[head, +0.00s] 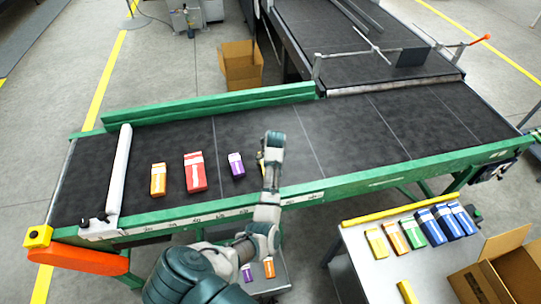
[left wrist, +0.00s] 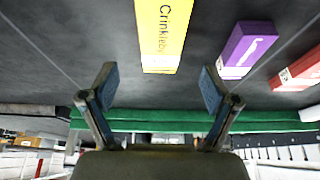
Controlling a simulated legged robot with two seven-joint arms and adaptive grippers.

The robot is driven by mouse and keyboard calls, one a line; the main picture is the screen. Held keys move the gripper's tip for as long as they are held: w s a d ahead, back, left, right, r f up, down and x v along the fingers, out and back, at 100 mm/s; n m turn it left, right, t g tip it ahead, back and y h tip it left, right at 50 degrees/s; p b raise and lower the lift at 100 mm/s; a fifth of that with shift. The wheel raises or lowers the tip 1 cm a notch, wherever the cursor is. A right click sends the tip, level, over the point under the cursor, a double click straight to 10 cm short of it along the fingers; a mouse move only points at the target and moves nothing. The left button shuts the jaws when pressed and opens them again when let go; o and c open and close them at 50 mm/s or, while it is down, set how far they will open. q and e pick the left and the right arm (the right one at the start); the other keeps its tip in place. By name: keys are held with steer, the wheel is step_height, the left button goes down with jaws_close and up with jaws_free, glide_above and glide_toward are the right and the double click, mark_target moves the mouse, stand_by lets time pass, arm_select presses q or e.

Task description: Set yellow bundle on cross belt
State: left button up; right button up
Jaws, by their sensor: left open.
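A yellow bundle with "Crinkleby" lettering (left wrist: 160,36) rests on the dark cross belt in the left wrist view. In the head view only a sliver of yellow shows beside my left wrist, which hides most of it. My left gripper (left wrist: 157,80) is open, its blue-padded fingers spread wide. The bundle's near end lies centred just beyond the fingertips, with no grip on it. In the head view my left gripper (head: 264,166) is over the cross belt (head: 345,135), right of a purple bundle (head: 236,165). My right gripper does not show.
A red bundle (head: 195,172) and an orange bundle (head: 158,179) lie farther left on the belt. Green rails edge it. A side table (head: 365,283) holds several coloured bundles, yellow ones (head: 377,243) among them. A cardboard box (head: 510,272) is beside it. The belt's right half is clear.

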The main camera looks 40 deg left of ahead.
arm_select(q)
steer(key=shift+v, duration=2.35)
